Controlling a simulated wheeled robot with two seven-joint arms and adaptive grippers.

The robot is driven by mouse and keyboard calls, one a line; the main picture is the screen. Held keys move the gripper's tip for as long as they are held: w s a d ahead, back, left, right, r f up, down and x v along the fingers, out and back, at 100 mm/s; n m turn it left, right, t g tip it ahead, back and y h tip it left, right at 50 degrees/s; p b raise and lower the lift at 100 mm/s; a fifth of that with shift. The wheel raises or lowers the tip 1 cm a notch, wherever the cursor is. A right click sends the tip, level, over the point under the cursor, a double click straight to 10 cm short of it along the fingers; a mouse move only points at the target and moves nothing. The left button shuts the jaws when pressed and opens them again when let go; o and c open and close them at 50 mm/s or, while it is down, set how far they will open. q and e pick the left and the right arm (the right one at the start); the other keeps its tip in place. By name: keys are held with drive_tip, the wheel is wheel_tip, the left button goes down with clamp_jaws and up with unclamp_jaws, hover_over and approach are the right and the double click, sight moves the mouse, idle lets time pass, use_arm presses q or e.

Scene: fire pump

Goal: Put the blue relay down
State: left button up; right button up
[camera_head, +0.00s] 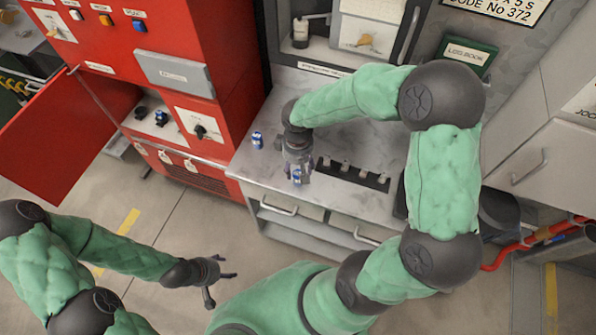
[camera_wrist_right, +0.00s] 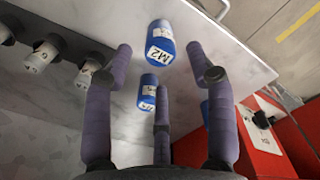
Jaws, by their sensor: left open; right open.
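A blue relay marked M2 (camera_wrist_right: 160,45) is on the pale marbled counter (camera_head: 243,164), close to its front edge. It also shows in the head view (camera_head: 297,175), just below my right gripper (camera_head: 298,171). In the right wrist view my right gripper's fingers are spread, with M2 between the two outer fingertips and gaps visible on both sides. A second blue relay (camera_wrist_right: 147,92) shows beside the middle finger. Another blue relay (camera_head: 257,139) stands farther left on the counter and is partly hidden by a finger in the wrist view. My left gripper (camera_head: 220,283) is open and empty over the floor.
A black strip with several pale sockets (camera_head: 352,173) lies right of my right gripper. The red cabinet (camera_head: 225,115) with an open door (camera_head: 45,135) stands on the left. Drawers (camera_head: 290,207) are below the counter. The counter between the cabinet and gripper is mostly clear.

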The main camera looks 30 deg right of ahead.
wheel_tip(320, 180, up, 6)
drive_tip(key=p, duration=0.1)
idle(0.7)
